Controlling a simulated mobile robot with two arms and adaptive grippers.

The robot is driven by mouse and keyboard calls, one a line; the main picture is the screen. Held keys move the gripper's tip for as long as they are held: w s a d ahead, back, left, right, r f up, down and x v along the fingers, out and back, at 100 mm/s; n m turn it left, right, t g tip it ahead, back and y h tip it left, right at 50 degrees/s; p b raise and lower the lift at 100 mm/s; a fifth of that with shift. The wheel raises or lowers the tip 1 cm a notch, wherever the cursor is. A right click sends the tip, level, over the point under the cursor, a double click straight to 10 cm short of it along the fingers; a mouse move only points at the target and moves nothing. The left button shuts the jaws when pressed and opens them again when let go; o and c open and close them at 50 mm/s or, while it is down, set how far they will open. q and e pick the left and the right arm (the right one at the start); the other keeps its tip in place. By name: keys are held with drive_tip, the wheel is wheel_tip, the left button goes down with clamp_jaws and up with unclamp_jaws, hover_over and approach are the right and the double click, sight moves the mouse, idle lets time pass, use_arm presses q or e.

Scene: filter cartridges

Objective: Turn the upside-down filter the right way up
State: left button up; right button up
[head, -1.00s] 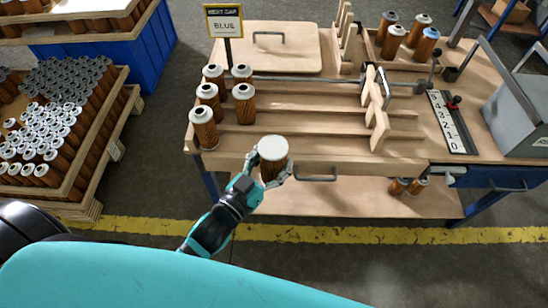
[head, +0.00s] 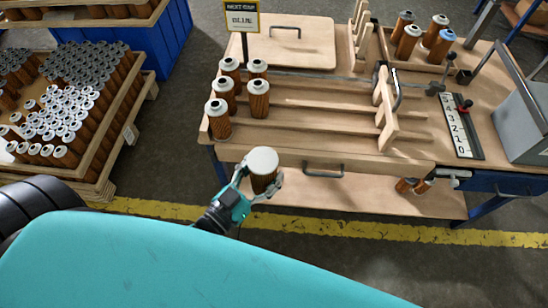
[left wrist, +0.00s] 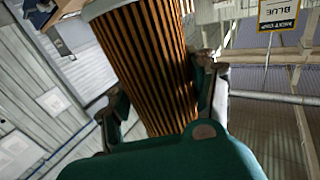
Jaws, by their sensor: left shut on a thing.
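My left gripper (head: 261,182) is shut on a filter (head: 264,164) with a pleated brown body and a plain white cap on top. It holds the filter roughly upright, slightly tilted, in front of the workbench's front edge. In the left wrist view the brown pleated body (left wrist: 150,65) stands between the two fingers (left wrist: 162,100). The filter's lower end is hidden in the head view. Several other filters (head: 259,98) stand on the left end of the bench's slatted lanes, with ringed, holed caps on top. My right gripper is not in view.
The wooden workbench (head: 290,143) has a slotted wooden gate (head: 386,108), a number strip (head: 462,125) and a grey box (head: 525,115) at right. A sign (head: 241,18) reads "NEXT CAP BLUE". A crate of filters (head: 420,57) stands at the back. A full pallet (head: 95,178) stands left.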

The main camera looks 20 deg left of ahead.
sight(254, 182)
use_arm(q)
drive_tip(key=p+v, duration=0.1)
drive_tip(key=v, duration=0.7)
drive_tip(key=shift+s+a+r, duration=0.1)
drive_tip(key=shift+s+r, duration=0.05)
drive_tip(key=shift+s, duration=0.25)
drive_tip(key=shift+r+m+p, duration=0.1)
drive_tip(key=shift+m+p, duration=0.4)
drive_tip(key=shift+p, duration=0.05)
drive_tip(key=shift+r+m+p, duration=0.1)
drive_tip(key=shift+m+p, duration=0.4)
drive_tip(key=shift+m, duration=1.4)
drive_tip(key=shift+f+m, duration=0.25)
drive_tip(key=shift+m, duration=0.75)
